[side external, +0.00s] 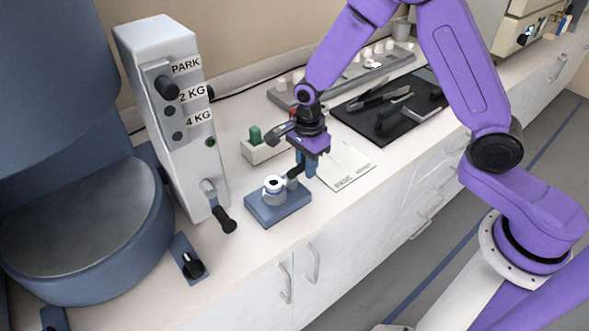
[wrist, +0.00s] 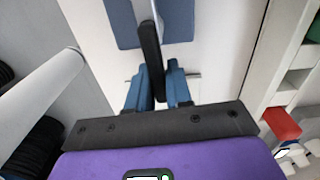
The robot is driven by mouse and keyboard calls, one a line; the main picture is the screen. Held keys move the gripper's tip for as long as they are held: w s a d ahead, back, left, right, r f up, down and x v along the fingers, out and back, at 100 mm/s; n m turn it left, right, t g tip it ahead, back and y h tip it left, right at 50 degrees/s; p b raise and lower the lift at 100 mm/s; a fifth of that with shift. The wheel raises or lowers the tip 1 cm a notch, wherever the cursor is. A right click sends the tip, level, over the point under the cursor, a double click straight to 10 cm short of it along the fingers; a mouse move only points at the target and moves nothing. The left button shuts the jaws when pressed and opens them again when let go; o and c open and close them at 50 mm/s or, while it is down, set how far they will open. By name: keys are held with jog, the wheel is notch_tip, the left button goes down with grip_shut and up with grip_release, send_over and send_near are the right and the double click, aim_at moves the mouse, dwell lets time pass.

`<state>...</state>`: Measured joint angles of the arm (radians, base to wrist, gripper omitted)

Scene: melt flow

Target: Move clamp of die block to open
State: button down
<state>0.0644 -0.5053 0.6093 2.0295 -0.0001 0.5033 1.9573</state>
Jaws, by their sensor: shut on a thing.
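The die block (side external: 274,196) is a small metal cylinder with a pale ring top and dark centre, on a blue base plate (side external: 263,214) on the counter. Its clamp (side external: 292,177) is a lever with a black handle, pointing from the block toward my gripper. My gripper (side external: 305,170) has blue fingers pointing down and is shut on the handle. In the wrist view the black handle (wrist: 151,50) runs between the fingertips of my gripper (wrist: 159,78). The blue base plate (wrist: 122,25) shows at the top there; the cylinder is not in view.
A grey tower (side external: 165,110) labelled PARK, 2 KG and 4 KG stands left of the block, with a black-handled lever (side external: 222,218). A white holder with a green item (side external: 255,140) is behind. A notepad (side external: 345,165) and black mat (side external: 390,108) lie to the right.

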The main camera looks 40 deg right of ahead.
jog(key=shift+w+a+n, duration=0.1)
jog(key=shift+w+n, duration=0.3)
jog(key=shift+n, duration=0.5)
jog(key=shift+w+a+n, duration=0.1)
jog(key=shift+w+n, duration=0.25)
jog(key=shift+n, duration=0.55)
jog(key=n, duration=0.1)
jog(key=w+n, duration=0.1)
jog(key=n, duration=0.1)
jog(key=shift+w+a+n, duration=0.1)
jog(key=shift+a+n, duration=0.2)
jog(key=shift+a, duration=0.1)
jog(key=n, duration=0.1)
jog(key=w+a+n, duration=0.1)
jog(key=n, duration=0.1)
jog(key=shift+n, duration=0.3)
